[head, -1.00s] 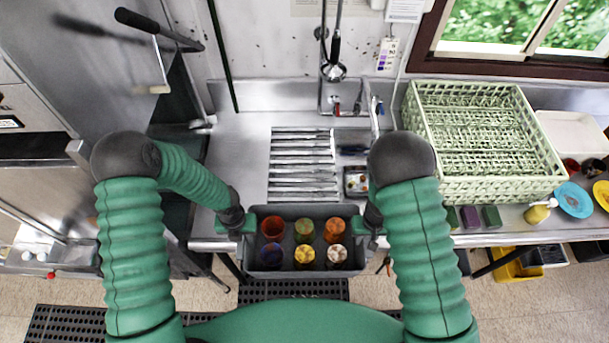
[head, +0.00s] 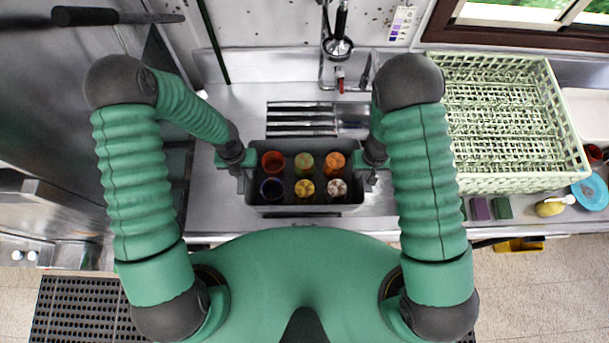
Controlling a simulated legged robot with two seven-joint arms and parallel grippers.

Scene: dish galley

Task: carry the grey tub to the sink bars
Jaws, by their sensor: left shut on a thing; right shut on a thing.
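The grey tub (head: 304,209) holds several coloured cups in two rows, among them red, green, orange, blue, yellow and pale ones. It is held level over the front of the steel counter. My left gripper (head: 240,168) is shut on its left end and my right gripper (head: 371,168) is shut on its right end. The sink bars (head: 288,119) show just behind the tub, with their near part hidden by it. I cannot tell whether the tub touches the bars or the counter.
A tap with a spray head (head: 338,46) stands behind the bars. A door handle (head: 85,16) sticks out at upper left.

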